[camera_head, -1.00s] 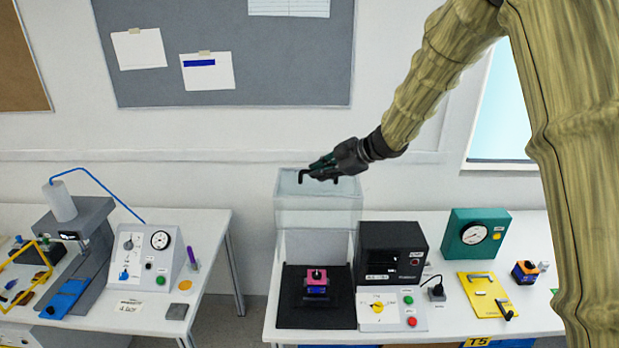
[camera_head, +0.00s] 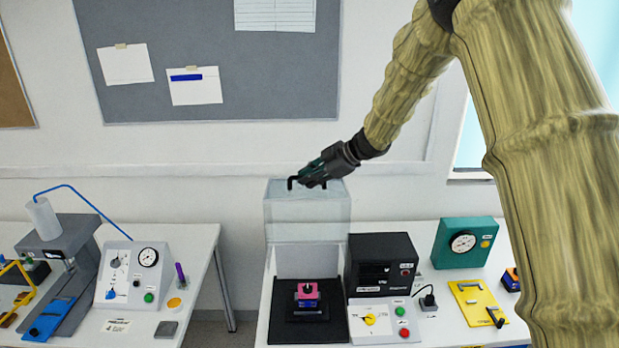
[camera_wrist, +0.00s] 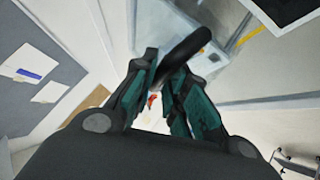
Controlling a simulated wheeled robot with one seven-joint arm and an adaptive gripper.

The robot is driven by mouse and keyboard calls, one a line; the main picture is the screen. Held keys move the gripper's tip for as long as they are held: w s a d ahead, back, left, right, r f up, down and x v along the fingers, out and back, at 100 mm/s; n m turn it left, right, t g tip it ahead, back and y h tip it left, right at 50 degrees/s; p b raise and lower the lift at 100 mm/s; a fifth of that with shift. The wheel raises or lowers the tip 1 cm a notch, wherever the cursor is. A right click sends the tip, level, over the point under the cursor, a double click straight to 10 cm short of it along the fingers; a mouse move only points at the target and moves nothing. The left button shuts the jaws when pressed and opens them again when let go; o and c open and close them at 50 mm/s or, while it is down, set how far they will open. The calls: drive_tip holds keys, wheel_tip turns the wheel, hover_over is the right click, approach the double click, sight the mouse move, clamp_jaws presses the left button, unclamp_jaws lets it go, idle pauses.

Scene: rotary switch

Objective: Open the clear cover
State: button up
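The clear cover (camera_head: 307,215) is a see-through box with a black handle on top. In the head view it stands raised above and behind the black base (camera_head: 280,325). A pink and blue block (camera_head: 308,295) with a dark knob sits uncovered on that base. My gripper (camera_head: 308,180) is at the cover's handle. In the wrist view the black handle (camera_wrist: 186,48) runs between my fingertips (camera_wrist: 162,75), which look closed around it. The exact finger contact is partly hidden.
A black unit (camera_head: 383,262) with a yellow dial and buttons stands right of the base. A teal gauge box (camera_head: 466,242) and a yellow plate (camera_head: 478,300) are farther right. A second table (camera_head: 200,250) with equipment stands to the left, with a gap between.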

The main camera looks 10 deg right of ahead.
idle(0.3)
drive_tip(key=v, duration=1.2)
